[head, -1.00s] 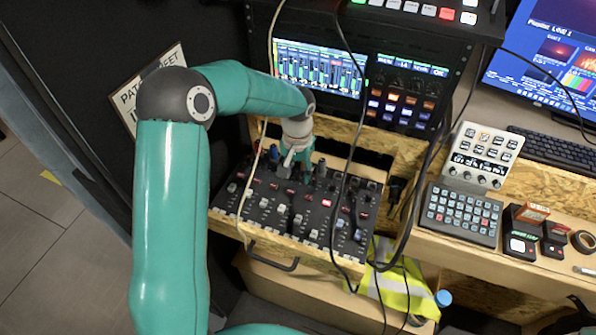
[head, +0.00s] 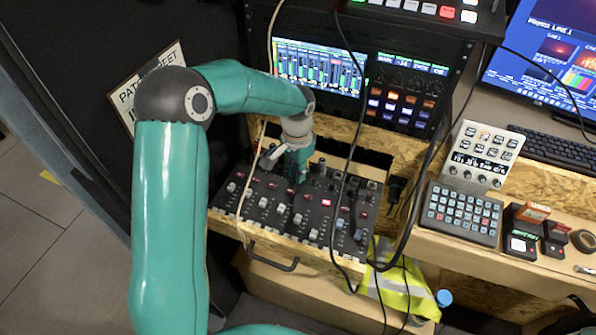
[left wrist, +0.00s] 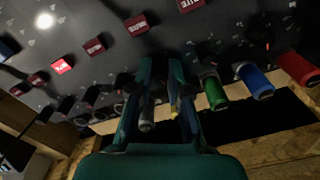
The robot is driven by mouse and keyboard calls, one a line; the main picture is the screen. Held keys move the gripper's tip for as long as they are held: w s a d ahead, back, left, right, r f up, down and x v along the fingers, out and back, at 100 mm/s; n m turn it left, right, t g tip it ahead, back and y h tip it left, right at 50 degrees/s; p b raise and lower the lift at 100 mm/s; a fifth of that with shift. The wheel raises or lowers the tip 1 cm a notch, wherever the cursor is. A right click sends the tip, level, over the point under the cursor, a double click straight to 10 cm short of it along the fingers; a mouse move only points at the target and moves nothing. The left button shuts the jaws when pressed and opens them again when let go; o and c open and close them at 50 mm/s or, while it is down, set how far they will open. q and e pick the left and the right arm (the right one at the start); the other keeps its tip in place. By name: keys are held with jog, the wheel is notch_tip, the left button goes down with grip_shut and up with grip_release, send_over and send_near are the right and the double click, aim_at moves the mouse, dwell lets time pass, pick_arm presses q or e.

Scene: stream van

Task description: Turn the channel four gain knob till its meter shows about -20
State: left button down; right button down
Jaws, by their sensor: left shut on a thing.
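The mixer (head: 270,210) is a black desk with rows of knobs, lit red buttons and faders, on a wooden shelf. My left gripper (head: 297,178) points down at its back row of knobs. In the left wrist view its fingers (left wrist: 165,95) are closed around a grey knob (left wrist: 147,120). I cannot read that knob's channel label. Green (left wrist: 214,92), blue (left wrist: 256,82) and red (left wrist: 298,68) knobs stand beside it. The meter screen (head: 318,70) shows several green and blue bars, too small to read. My right gripper is out of view.
Loose cables (head: 347,170) hang in front of the mixer. The rack panel with lit buttons (head: 400,105) stands behind it. To the right are a keypad (head: 460,213), a white control box (head: 484,155) and a keyboard (head: 560,150).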

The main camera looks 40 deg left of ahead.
pick_arm(q)
jog(key=shift+r, duration=0.1)
jog(key=c, duration=1.1)
grip_release()
notch_tip(320, 180, up, 12)
jog(key=shift+w+f, duration=0.1)
